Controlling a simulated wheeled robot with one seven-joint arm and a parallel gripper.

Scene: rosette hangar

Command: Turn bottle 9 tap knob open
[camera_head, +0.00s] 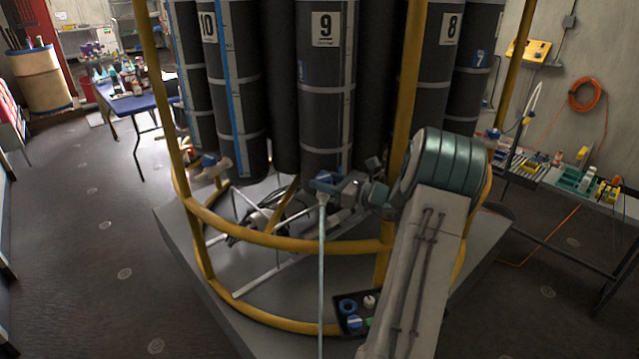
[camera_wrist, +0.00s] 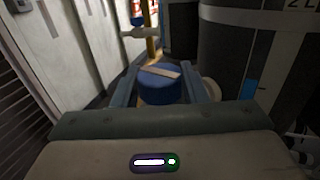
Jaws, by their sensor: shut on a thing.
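Bottle 9 (camera_head: 325,80) is a tall dark cylinder with a white number plate, standing in the middle of the rack. Below it is its tap, with a blue knob (camera_head: 323,181). My gripper (camera_head: 331,183) reaches the knob from the right. In the wrist view the blue knob (camera_wrist: 159,88), with a pale bar across its face, sits between my two fingers (camera_wrist: 158,84), which are shut on it. A thin pale vertical line (camera_head: 322,270) runs down below the tap; I cannot tell if it is a hose or a stream.
A yellow rail (camera_head: 290,243) curves around the bottles, with an upright (camera_head: 408,100) near my arm. Another tap (camera_head: 212,165) is at the left. A small black tray (camera_head: 352,323) sits low. A blue table (camera_head: 130,104) stands back left, a cluttered bench (camera_head: 560,178) right. Left floor is clear.

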